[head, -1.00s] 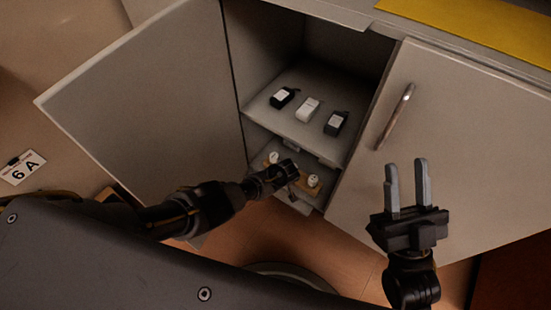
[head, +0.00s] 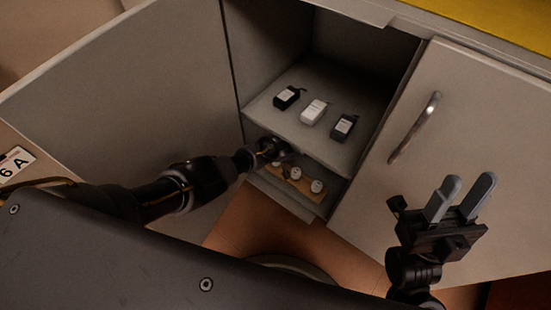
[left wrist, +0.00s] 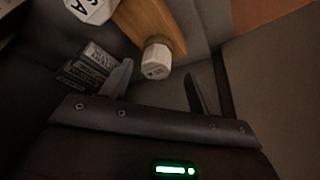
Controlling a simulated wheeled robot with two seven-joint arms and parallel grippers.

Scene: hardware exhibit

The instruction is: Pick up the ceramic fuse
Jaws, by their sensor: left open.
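White round ceramic-looking pieces stand on a wooden strip (head: 291,183) on the cabinet's lower shelf; one white piece (head: 317,187) is at the strip's right end. Which is the ceramic fuse I cannot tell for sure. In the left wrist view, a white faceted piece (left wrist: 156,62) sits at the end of the wooden strip (left wrist: 150,24), between and just beyond my open fingers. Another white piece (left wrist: 92,8) with a black letter is at the top left. My left gripper (head: 277,152) is at the lower compartment, empty. My right gripper (head: 467,182) is open and empty before the closed door.
The upper shelf (head: 290,128) holds a black box (head: 288,96), a white box (head: 313,111) and a dark box (head: 343,127). The open door (head: 130,90) stands left; the closed door (head: 450,130) with a handle (head: 414,127) is right. Dark labelled items (left wrist: 90,66) lie beside my left finger.

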